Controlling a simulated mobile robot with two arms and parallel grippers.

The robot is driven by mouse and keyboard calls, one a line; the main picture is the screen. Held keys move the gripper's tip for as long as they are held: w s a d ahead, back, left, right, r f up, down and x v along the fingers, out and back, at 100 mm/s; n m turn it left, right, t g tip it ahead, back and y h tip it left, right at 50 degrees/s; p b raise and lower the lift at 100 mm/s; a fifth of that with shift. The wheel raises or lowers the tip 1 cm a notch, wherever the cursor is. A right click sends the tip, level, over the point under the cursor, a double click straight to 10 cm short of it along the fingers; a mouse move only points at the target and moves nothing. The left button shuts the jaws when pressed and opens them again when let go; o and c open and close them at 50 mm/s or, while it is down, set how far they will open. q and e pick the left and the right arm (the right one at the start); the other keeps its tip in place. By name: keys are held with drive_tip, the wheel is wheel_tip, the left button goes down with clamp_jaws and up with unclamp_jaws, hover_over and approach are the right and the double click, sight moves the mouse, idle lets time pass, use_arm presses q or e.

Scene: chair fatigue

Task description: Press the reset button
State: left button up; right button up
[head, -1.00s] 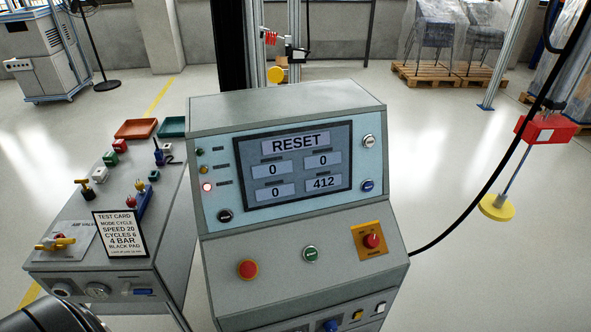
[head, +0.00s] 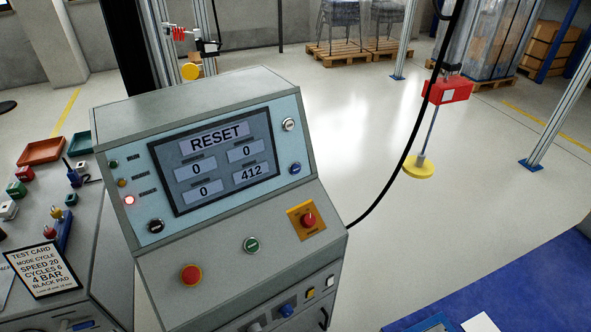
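The grey control console (head: 225,92) stands left of centre, its screen (head: 215,160) reading RESET above 0, 0, 0 and 412. A white button (head: 289,125) and a blue button (head: 295,168) sit right of the screen, a black one (head: 156,226) at its lower left. The button labels are too small to read, so I cannot tell which is the reset button. A red lamp (head: 129,200) glows. Neither gripper is in view.
A side bench (head: 105,250) at left carries a test card (head: 40,271), small parts and trays. A black cable (head: 400,165) runs from the console's right side. A yellow pad (head: 419,168) hangs on a rod. A blue surface (head: 530,285) fills the lower right; floor between is clear.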

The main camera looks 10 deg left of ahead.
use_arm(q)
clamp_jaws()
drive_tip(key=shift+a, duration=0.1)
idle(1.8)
